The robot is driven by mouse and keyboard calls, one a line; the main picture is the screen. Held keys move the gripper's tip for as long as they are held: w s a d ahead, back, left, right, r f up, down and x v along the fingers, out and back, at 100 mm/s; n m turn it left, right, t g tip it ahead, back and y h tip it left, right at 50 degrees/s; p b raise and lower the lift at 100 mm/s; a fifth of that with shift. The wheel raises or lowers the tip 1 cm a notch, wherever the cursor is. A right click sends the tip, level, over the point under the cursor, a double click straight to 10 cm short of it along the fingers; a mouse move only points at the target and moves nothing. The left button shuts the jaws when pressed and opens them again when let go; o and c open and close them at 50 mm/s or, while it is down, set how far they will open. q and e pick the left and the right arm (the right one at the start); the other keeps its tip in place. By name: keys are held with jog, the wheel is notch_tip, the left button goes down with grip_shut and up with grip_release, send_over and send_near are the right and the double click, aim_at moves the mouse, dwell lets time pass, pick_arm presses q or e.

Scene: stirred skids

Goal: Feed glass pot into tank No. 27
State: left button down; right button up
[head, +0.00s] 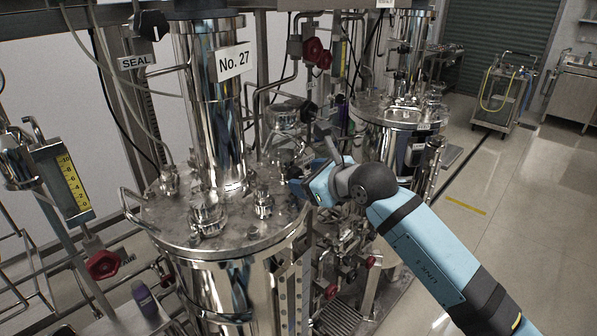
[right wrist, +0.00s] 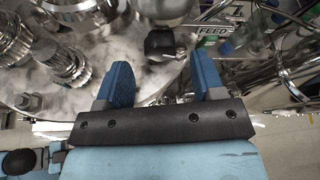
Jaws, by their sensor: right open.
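Tank No. 27 (head: 215,285) is a polished steel vessel with a wide flat lid and a tall column, in the left half of the head view. A small rounded vessel (head: 284,116), perhaps the glass pot, shows behind the lid; I cannot tell its material. My right gripper (head: 300,187) is over the right edge of the lid. In the right wrist view the right gripper (right wrist: 162,78) is open with nothing between its blue fingers. My left gripper is out of view.
Steel fittings (head: 207,218) stand up from the lid near my right gripper. Pipes and red handwheels (head: 103,264) crowd both sides. A second steel tank (head: 395,125) stands behind my right arm. Open floor and a cart (head: 503,92) are at the right.

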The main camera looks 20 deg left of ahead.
aim_at(299, 175)
jog(key=x, duration=0.2)
jog(key=shift+w+a, duration=0.15)
jog(key=shift+a, duration=0.15)
jog(key=shift+w+a+f, duration=0.25)
jog(key=shift+a+f, duration=0.1)
jog(key=shift+a, duration=0.15)
jog(key=c, duration=0.9)
jog(key=shift+w+f+m+g+b, duration=0.1)
jog(key=shift+m+g+b, duration=0.25)
jog(key=shift+m+g, duration=0.4)
jog(key=shift+m+g+y, duration=0.4)
jog(key=shift+m+g, duration=0.25)
jog(key=shift+m, duration=0.6)
jog(key=o, duration=0.9)
